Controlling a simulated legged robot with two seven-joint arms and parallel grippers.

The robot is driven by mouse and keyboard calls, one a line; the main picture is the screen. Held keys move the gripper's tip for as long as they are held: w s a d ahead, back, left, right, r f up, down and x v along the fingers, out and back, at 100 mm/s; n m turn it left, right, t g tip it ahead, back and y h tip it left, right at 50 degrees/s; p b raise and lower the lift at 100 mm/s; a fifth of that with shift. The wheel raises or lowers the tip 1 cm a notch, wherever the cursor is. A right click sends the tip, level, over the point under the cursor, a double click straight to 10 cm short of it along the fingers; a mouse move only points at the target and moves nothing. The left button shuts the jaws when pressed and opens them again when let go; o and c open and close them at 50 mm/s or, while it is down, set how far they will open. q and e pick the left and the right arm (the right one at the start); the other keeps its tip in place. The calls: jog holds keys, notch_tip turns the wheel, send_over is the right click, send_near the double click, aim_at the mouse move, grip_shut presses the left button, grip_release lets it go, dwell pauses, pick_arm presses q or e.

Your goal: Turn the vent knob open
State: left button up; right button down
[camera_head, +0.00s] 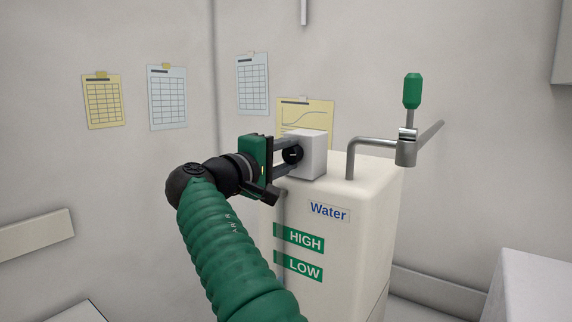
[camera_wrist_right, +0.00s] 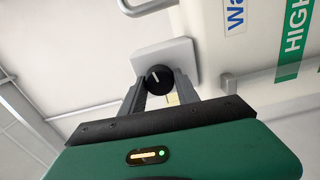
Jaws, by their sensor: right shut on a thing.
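The vent knob (camera_head: 293,155) is a small round black knob on the face of a light grey box (camera_head: 313,152) on top of the white water tank (camera_head: 345,235). My right gripper (camera_head: 288,155) reaches it from the left, with its fingers on either side of the knob, shut on it. In the right wrist view the knob (camera_wrist_right: 159,79) sits between the two grey fingertips (camera_wrist_right: 160,84). A white pointer line on it is nearly upright in that picture, tilted slightly left. My left gripper is not in view.
A metal pipe (camera_head: 375,142) with a green-handled valve (camera_head: 412,92) rises from the tank top at the right. Several sheets hang on the walls, one (camera_head: 306,113) behind the grey box. A white surface (camera_head: 535,285) stands at the lower right.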

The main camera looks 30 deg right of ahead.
jog(key=shift+f+m+b, duration=0.2)
jog(key=shift+m+b, duration=0.15)
jog(key=shift+m, duration=0.45)
jog(key=c, duration=1.1)
grip_release()
jog(key=shift+o, duration=1)
jog(key=shift+r, duration=0.1)
